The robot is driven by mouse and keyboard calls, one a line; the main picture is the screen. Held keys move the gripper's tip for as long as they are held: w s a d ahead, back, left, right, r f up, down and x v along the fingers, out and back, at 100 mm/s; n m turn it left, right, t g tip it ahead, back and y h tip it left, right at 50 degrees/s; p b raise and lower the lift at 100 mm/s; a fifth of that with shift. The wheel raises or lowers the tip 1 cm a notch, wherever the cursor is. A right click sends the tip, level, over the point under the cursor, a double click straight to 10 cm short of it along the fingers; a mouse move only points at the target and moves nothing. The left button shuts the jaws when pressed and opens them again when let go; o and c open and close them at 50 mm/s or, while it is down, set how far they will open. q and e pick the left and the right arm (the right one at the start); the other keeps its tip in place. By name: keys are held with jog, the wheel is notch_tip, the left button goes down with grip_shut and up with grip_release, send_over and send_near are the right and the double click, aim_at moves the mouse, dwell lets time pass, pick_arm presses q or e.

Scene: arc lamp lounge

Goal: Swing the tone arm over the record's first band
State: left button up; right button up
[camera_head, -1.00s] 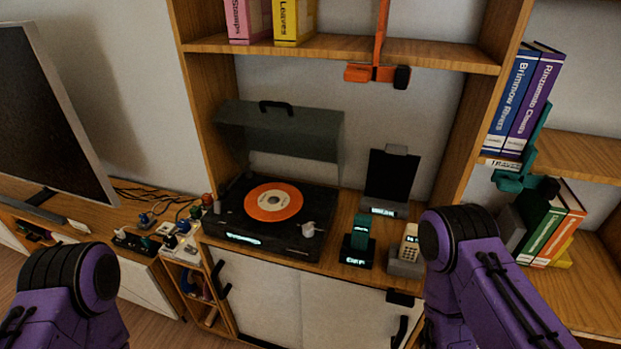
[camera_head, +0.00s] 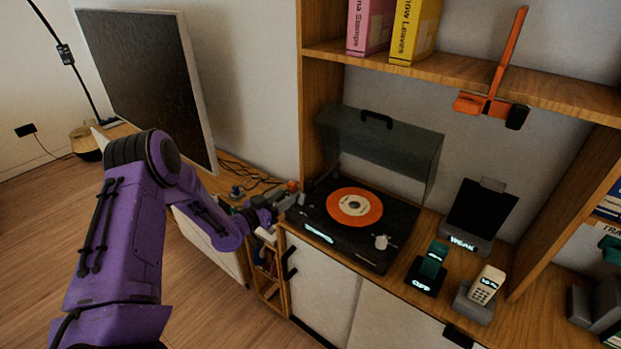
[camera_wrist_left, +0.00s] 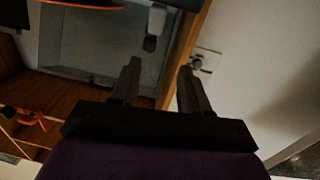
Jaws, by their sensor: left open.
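The black record player (camera_head: 318,212) stands on the wooden cabinet with its smoky lid (camera_head: 375,145) raised. An orange record (camera_head: 355,207) with a pale centre lies on it. A small pale grey part (camera_head: 382,242) sits at the deck's front right corner; I cannot tell if it is the tone arm, and no thin arm shows clearly. My left gripper (camera_head: 268,208) is at the deck's left side, small and partly lost among clutter. In the left wrist view its jaws (camera_wrist_left: 158,80) are apart with nothing seen between them. My right gripper is out of view.
A dark stand (camera_head: 480,215), a small green device (camera_head: 433,260) and a pale phone (camera_head: 487,285) stand right of the player. Cables (camera_head: 250,180) and small items crowd its left. The shelf above (camera_head: 440,75) holds books and an orange hanger (camera_head: 490,105).

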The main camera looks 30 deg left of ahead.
aim_at(308, 183)
pick_arm(q)
jog(key=shift+m+h, duration=0.6)
jog(key=shift+m, duration=0.3)
jog(key=x, duration=0.3)
jog(key=p+x, duration=0.1)
jog(key=x, duration=0.7)
jog(key=shift+d+r+p, duration=0.4)
jog(key=shift+d, duration=0.05)
